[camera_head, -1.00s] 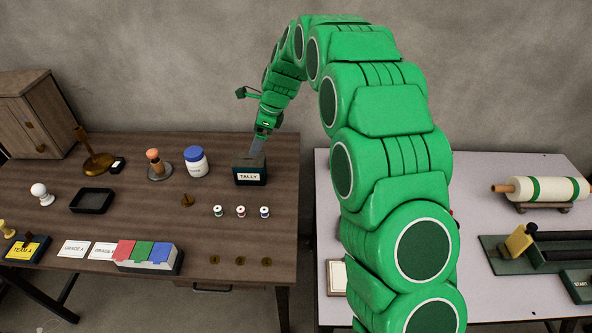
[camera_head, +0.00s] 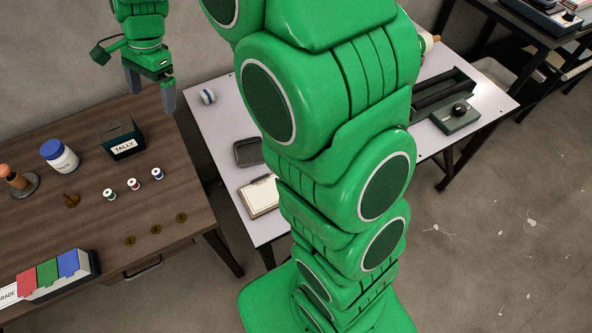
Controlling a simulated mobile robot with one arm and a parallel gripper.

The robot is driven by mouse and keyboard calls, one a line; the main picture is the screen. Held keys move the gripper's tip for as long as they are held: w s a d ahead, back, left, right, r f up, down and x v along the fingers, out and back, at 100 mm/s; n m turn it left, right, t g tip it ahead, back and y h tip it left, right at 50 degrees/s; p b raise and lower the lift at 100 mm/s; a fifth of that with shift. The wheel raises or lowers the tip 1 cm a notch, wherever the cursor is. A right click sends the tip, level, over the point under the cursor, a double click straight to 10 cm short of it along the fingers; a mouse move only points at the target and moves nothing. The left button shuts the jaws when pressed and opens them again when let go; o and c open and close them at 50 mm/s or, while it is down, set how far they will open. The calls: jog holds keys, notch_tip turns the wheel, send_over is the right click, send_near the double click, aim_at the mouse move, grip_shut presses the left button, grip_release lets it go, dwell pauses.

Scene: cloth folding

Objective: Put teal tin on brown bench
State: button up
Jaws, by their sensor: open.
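The brown bench (camera_head: 110,205) is the dark wooden table at the left. A dark teal box marked TALLY (camera_head: 122,140) stands upright near its back right part. I see no other thing that I can name as the teal tin, and my arm hides part of the pale table. My gripper (camera_head: 150,98) hangs at the upper left, fingers pointing down and apart with nothing between them. It shows above and to the right of the TALLY box, apart from it.
The bench holds a blue-lidded white jar (camera_head: 59,157), small spools (camera_head: 133,184), brass discs (camera_head: 155,230) and a coloured card block (camera_head: 58,272). The pale table (camera_head: 222,130) holds a striped ball (camera_head: 208,97), a dark tray (camera_head: 247,153) and a clipboard (camera_head: 262,197).

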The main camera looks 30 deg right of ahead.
jog(key=s+d+n+h, duration=0.1)
jog(key=s+d+n, duration=0.3)
jog(key=s, duration=0.7)
jog(key=s+d+r+n+h, duration=0.1)
jog(key=s+d+n, duration=0.2)
jog(key=s+d, duration=0.4)
jog(key=s+d+r+n+g+h, duration=0.1)
jog(key=s+d+n, duration=0.3)
jog(key=s, duration=1.3)
jog(key=shift+d+r+n, duration=0.2)
jog(key=shift+d+n, duration=0.1)
jog(key=shift+d, duration=0.7)
